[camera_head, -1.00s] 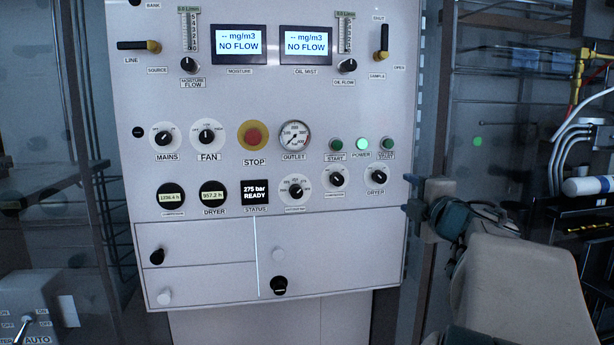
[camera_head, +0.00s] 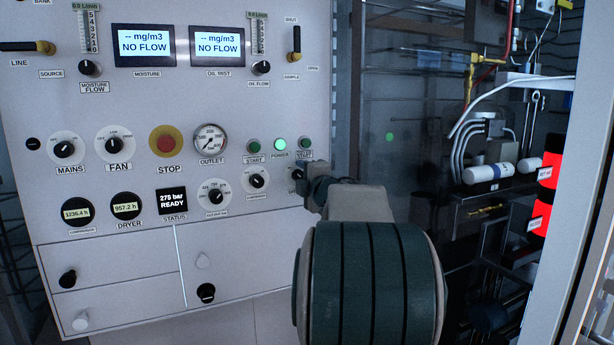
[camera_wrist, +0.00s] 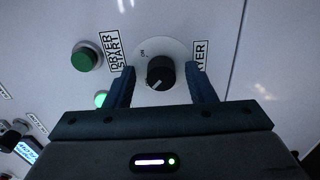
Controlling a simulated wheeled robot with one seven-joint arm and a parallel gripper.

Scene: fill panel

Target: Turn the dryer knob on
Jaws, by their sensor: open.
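The dryer knob (camera_wrist: 160,72) is a black knob on a white round plate, with "ON" marked on the plate and a DRYER label beside it. In the wrist view it sits between the two open fingers of my gripper (camera_wrist: 163,88). I cannot tell whether the fingers touch it. In the head view the dryer knob (camera_head: 297,174) shows only in part at the panel's right side. My gripper (camera_head: 314,187) covers the rest and stands close to the panel there.
The green dryer start button (camera_wrist: 85,58) is close to the left finger in the wrist view. Left of my gripper in the head view is a similar knob (camera_head: 257,180). A dark rack with hoses and a white cylinder (camera_head: 490,172) stands right of the panel.

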